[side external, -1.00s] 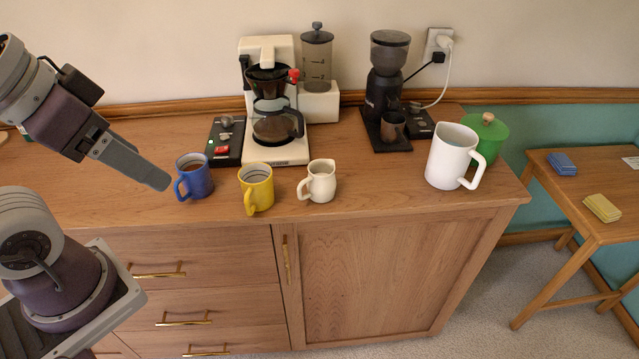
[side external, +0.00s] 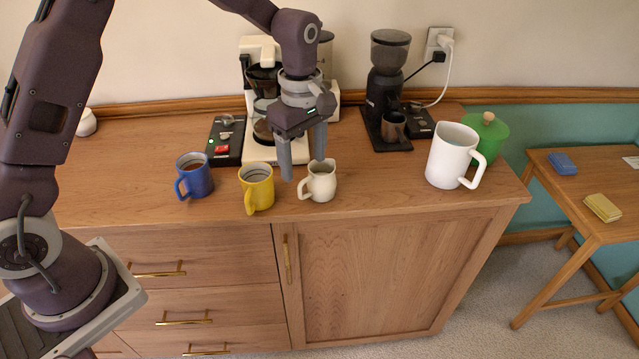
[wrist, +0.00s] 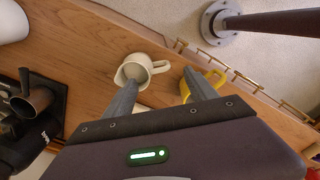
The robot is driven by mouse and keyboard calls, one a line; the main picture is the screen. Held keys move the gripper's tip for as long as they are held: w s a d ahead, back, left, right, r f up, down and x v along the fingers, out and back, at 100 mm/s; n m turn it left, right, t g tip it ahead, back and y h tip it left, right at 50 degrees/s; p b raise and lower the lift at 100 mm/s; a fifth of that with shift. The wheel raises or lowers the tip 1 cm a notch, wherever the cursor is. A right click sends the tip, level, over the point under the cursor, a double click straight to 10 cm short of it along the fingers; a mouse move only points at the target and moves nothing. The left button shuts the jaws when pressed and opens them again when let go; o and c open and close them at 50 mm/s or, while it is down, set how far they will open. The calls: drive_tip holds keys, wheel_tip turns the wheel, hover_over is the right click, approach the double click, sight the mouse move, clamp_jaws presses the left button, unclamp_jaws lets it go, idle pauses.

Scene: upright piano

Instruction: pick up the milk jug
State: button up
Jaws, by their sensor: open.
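The small cream milk jug (side external: 322,182) stands upright near the front edge of the wooden counter, its handle toward the left in the side view. In the wrist view the milk jug (wrist: 137,66) shows from above, its handle pointing right. My gripper (side external: 303,168) points down with its two fingers apart and empty, just above and slightly left of the jug. In the wrist view my gripper (wrist: 160,80) has one finger near the jug's rim and the other near the yellow mug (wrist: 203,84). I cannot tell whether either finger touches anything.
The yellow mug (side external: 258,188) stands close left of the jug, with a blue mug (side external: 195,178) further left. A coffee maker (side external: 262,143) is behind my gripper. A grinder (side external: 386,90) and large white pitcher (side external: 450,155) stand to the right. The counter between jug and pitcher is clear.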

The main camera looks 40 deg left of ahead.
sight(306, 179)
wheel_tip(306, 179, down, 6)
drive_tip(key=shift+d+r, duration=0.15)
drive_tip(key=shift+c, duration=0.5)
clamp_jaws()
